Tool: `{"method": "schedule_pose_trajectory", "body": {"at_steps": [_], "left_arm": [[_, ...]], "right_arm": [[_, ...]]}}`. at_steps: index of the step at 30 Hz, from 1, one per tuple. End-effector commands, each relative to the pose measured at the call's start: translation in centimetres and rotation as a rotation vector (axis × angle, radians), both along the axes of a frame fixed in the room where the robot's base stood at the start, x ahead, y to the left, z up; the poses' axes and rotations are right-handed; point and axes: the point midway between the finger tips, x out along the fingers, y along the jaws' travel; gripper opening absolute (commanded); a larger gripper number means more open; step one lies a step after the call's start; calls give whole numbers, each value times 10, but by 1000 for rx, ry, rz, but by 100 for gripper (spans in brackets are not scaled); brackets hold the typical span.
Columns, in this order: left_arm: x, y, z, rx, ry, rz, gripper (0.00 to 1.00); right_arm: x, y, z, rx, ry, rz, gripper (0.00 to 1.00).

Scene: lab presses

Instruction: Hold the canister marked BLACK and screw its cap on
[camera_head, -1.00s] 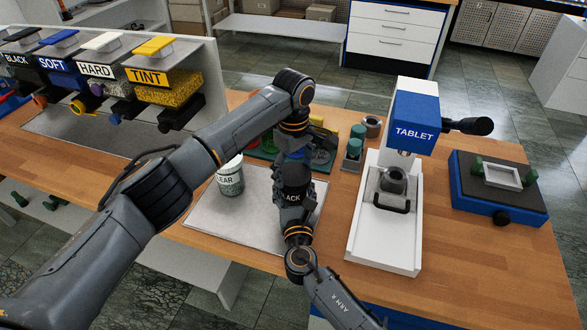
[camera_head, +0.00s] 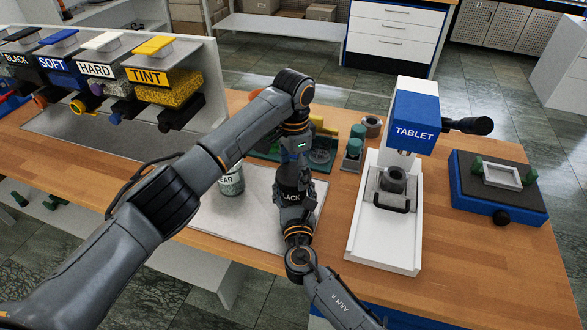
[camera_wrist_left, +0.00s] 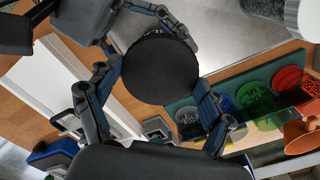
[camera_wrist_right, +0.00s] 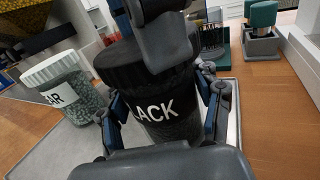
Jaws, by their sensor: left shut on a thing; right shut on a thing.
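The canister marked BLACK (camera_head: 292,197) stands upright over the grey mat; its label also shows in the right wrist view (camera_wrist_right: 158,112). My right gripper (camera_wrist_right: 168,118) is shut around its body from the near side. A black ribbed cap (camera_wrist_right: 118,62) sits at the canister's top, roughly level; whether it is fully seated cannot be told. In the left wrist view the cap (camera_wrist_left: 158,68) is a round black disc between the fingers of my left gripper (camera_wrist_left: 155,90), shut on it from above. In the head view, my left gripper (camera_head: 293,158) hides most of the cap.
A white-lidded CLEAR canister (camera_wrist_right: 62,88) stands close to the left, partly behind my left arm in the head view. Behind is a dark tray with coloured discs (camera_wrist_left: 250,105). The TABLET press (camera_head: 415,120) stands at right, with green-topped pieces (camera_head: 355,145) nearby.

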Motion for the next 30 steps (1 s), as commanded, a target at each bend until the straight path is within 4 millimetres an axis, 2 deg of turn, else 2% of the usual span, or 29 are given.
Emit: {"method": "schedule_pose_trajectory", "body": {"at_steps": [6,12,17,18,20,21,30], "left_arm": [[1,1,-1,1,-2,-414,43],[1,1,-1,2,-2,-753,43],[1,1,-1,2,-2,-777,43],[1,1,-1,2,-2,-776,85],[1,1,-1,2,-2,-776,97],[1,1,-1,2,-1,-775,100],[1,0,-1,0,-1,-776,100]], "right_arm": [[0,0,1,0,-1,0,0],[0,0,1,0,-1,0,0],[0,0,1,0,-2,0,0],[0,0,1,0,-2,0,0],[0,0,1,0,-2,1,0],[0,0,1,0,-2,0,0],[0,0,0,0,-1,0,0]]}}
